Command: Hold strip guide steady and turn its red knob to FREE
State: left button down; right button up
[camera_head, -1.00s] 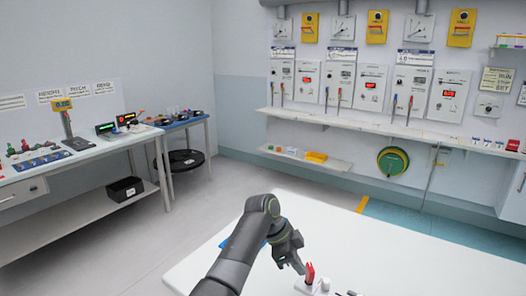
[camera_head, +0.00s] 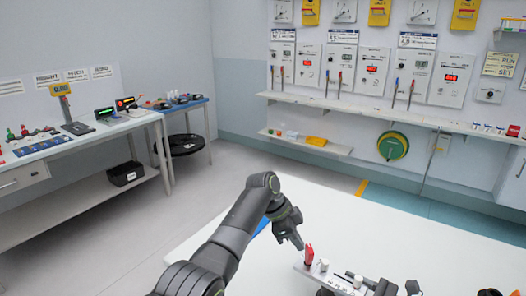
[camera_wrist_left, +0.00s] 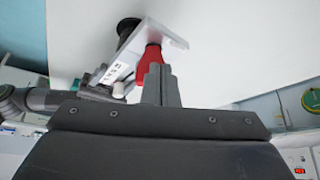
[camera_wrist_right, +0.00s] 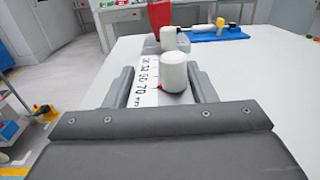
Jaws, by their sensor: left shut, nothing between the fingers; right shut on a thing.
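The strip guide (camera_head: 342,283), a pale bar with white posts, is at the lower middle of the head view on the white table. Its red knob (camera_head: 309,255) stands upright at the far end; it also shows in the left wrist view (camera_wrist_left: 152,62) and the right wrist view (camera_wrist_right: 160,14). My left gripper (camera_head: 299,246) is shut and empty, its fingertips close beside the knob; I cannot tell whether they touch. My right gripper (camera_wrist_right: 162,84) is shut on the guide, one finger each side of its scale (camera_wrist_right: 146,78) and near white post (camera_wrist_right: 174,72). FREE lettering is not readable.
The white table (camera_head: 400,225) is clear behind the guide. A blue tray (camera_wrist_right: 225,35) with white and yellow items lies past the guide in the right wrist view. Side benches stand at left, and a shelf (camera_head: 390,112) with wall panels runs along the back.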

pick_arm(q)
jog(key=shift+a, duration=0.1)
dwell(0.4)
notch_tip(320, 180, up, 6)
jog(key=shift+a, duration=0.25)
dwell(0.5)
notch_tip(320, 180, down, 6)
jog(key=s, duration=0.2)
jog(key=shift+s+a, duration=0.2)
jog(key=shift+a, duration=0.05)
dwell(0.7)
jog(key=shift+w+d, duration=0.25)
jog(key=shift+d, duration=0.35)
dwell(0.8)
